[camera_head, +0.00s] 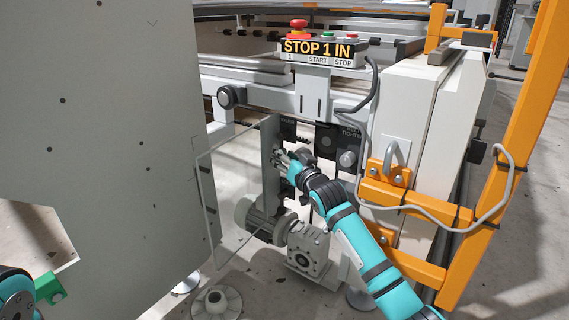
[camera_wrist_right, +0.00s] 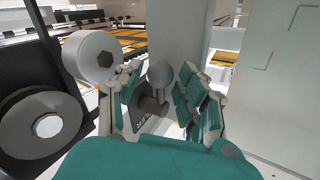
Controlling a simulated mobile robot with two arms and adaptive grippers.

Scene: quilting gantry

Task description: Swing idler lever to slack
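The idler lever's round grey knob (camera_wrist_right: 160,74) shows in the right wrist view, with a short dark stub below it, in front of a dark plate with part of a label. My right gripper (camera_wrist_right: 160,80) is open, its teal fingers on either side of the knob. I see a gap on both sides, wider on the left. In the head view my right gripper (camera_head: 284,165) is at the grey upright plate under the machine's front end and hides most of the lever. Of my left arm only a bit shows at the lower left corner; its gripper is not clearly seen.
A grey roller (camera_wrist_right: 94,55) stands close to the left fingers. A motor with gearbox (camera_head: 308,250) lies below. An orange frame (camera_head: 400,195) and a hanging cable are to the right.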

